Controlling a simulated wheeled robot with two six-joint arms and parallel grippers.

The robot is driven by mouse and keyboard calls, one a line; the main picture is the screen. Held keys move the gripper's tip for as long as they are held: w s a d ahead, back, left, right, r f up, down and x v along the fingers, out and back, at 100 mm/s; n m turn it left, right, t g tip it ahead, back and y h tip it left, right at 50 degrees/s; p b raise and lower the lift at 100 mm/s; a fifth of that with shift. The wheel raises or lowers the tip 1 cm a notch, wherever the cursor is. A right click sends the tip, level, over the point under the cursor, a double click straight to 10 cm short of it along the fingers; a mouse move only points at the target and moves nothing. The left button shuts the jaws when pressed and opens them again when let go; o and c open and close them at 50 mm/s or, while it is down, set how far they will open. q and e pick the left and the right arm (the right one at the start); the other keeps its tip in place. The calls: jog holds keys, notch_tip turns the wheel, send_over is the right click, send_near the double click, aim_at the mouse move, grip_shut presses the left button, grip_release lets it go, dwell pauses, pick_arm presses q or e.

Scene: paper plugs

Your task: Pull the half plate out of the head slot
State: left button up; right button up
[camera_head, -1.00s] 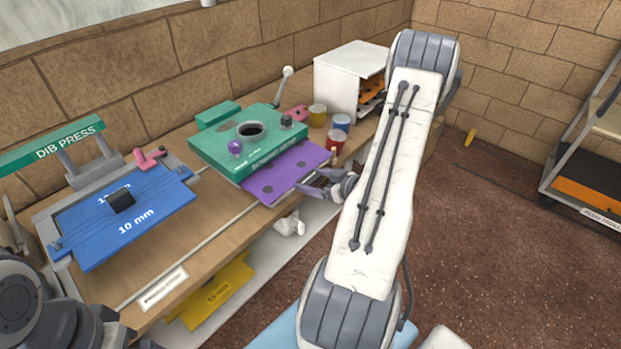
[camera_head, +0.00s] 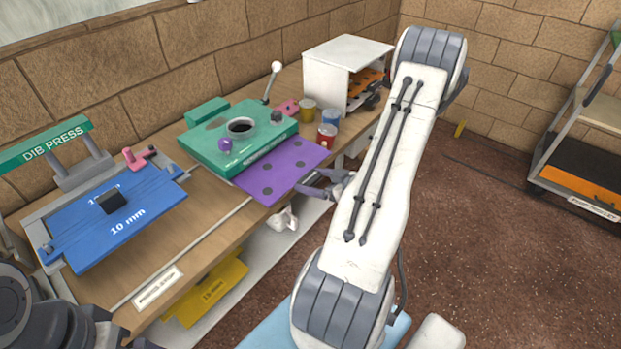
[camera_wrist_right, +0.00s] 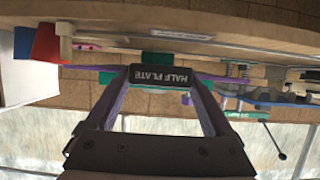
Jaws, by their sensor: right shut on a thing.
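The half plate (camera_head: 280,172) is a purple sheet with dark holes, sticking out of the front of the green head (camera_head: 240,137). Its inner end is hidden inside the head. My right gripper (camera_head: 308,186) is at the plate's front edge. In the right wrist view, my right gripper (camera_wrist_right: 165,82) is shut on the black handle marked HALF PLATE (camera_wrist_right: 161,75), with a finger on each side. The purple plate edge (camera_wrist_right: 222,79) runs to both sides behind the handle.
Yellow, blue and red cups (camera_head: 327,137) stand right of the head, before a white cabinet (camera_head: 328,74). A blue press plate (camera_head: 120,217) lies to the left on the wooden bench (camera_head: 215,211). The floor right of my arm is mostly clear.

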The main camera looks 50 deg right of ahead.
jog(key=s+p, duration=0.1)
jog(key=s, duration=0.6)
jog(key=shift+s+d, duration=0.3)
jog(key=shift+s, duration=0.1)
dwell(1.6)
jog(key=shift+s+d+p, duration=0.1)
jog(key=shift+s+p, duration=0.55)
jog(key=shift+s, duration=0.85)
jog(key=shift+r, duration=0.1)
